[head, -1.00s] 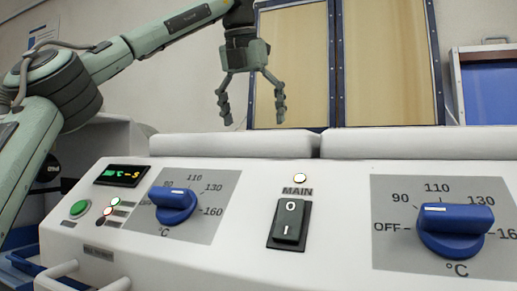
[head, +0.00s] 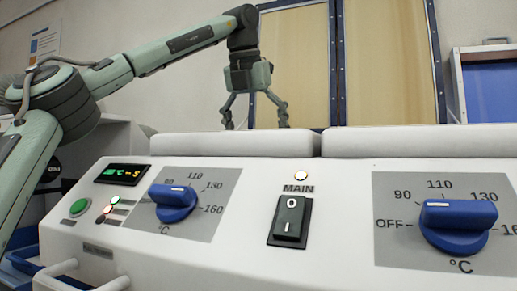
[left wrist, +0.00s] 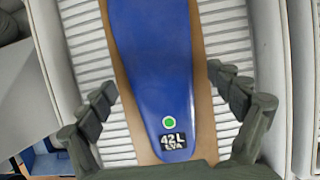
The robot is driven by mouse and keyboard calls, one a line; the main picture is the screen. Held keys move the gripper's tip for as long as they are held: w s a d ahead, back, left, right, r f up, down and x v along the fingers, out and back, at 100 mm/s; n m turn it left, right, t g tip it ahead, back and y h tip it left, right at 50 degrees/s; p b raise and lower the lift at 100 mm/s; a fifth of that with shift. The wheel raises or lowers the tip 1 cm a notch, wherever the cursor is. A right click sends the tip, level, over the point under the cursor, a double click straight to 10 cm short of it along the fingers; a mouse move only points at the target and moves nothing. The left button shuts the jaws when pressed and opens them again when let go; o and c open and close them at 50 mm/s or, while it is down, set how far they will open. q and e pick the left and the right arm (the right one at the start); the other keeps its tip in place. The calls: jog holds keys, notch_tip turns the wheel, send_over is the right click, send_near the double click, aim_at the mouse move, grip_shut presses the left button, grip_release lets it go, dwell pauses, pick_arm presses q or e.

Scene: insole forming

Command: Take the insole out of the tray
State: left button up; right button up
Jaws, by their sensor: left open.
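The insole (left wrist: 155,65) is blue, with a green dot and a "42L EVA" label near its lower end. In the left wrist view it lies lengthwise over a tan strip on a white ribbed surface (left wrist: 88,40), seemingly the tray, between pale side walls. Its upper end runs out of the picture. My left gripper (left wrist: 162,90) is open and empty, its fingers on either side of the insole. In the head view the left gripper (head: 256,120) points down behind the machine's top, which hides its fingertips and the insole. My right gripper is not in view.
The white machine front (head: 330,185) spans the head view, with blue dials (head: 457,225), a MAIN switch (head: 290,220) and a green button (head: 79,207). Raised white pads (head: 235,145) run along its top. Blue-framed tan panels (head: 385,65) stand behind.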

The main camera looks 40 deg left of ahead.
pick_arm(q)
jog(key=c, duration=1)
jog(key=shift+r, duration=0.15)
